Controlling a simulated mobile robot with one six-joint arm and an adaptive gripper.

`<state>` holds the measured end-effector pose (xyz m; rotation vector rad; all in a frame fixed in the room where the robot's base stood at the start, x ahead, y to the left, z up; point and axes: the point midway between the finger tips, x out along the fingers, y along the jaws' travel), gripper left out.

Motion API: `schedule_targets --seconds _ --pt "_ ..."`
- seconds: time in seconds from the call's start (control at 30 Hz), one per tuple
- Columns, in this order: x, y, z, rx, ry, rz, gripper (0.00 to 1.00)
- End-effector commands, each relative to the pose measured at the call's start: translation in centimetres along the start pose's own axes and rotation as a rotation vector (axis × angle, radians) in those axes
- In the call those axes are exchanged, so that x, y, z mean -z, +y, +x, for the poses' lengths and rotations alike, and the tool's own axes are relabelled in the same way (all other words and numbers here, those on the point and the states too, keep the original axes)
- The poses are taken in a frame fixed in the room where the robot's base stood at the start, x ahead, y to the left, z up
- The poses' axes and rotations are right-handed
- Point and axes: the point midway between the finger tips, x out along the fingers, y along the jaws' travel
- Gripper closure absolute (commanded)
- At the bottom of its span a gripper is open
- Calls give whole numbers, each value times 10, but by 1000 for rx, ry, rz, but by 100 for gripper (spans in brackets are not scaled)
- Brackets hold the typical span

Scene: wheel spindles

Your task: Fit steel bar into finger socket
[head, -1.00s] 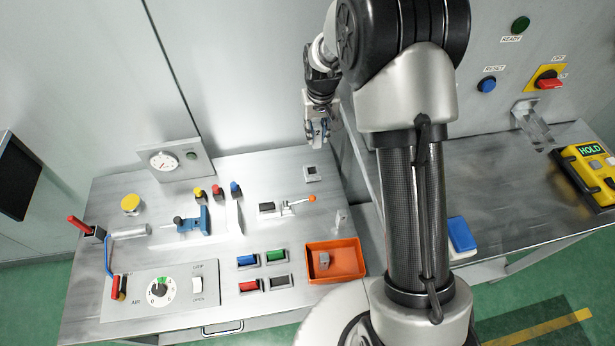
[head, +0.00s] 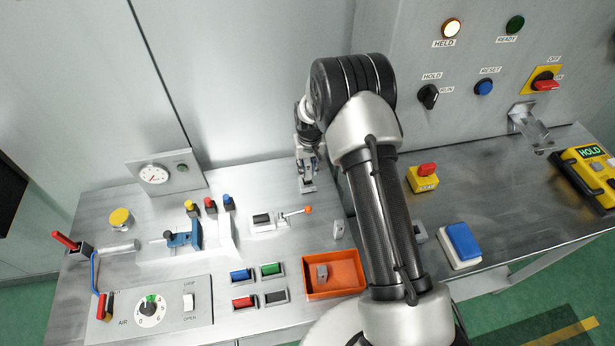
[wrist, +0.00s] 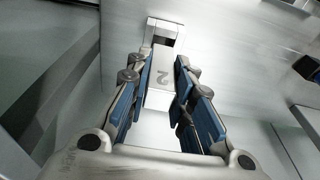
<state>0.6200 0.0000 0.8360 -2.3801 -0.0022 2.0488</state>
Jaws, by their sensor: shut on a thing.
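The finger socket (wrist: 165,26), a pale square frame with a dark opening, lies just beyond the bar's far end. I cannot tell whether the bar's tip is inside the opening. In the head view my gripper (head: 307,168) points down at the back right of the left bench, over the socket's place. The gripper and bar hide most of the socket there.
An orange tray (head: 349,291) with a grey block (head: 322,272) sits at the bench front. A small grey piece (head: 338,230) stands behind it. The wall is close behind.

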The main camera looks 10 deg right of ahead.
Motion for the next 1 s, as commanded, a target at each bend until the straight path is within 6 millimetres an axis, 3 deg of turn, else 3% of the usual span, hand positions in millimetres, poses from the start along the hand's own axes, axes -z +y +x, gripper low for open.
schedule_targets --seconds 0.37,0.77,0.8,1.0 --pt "-7 0 44 0 0 0 100" --pt "-7 0 48 0 1 0 100" --pt "-7 0 48 0 0 0 77" --pt "-7 0 47 0 0 0 63"
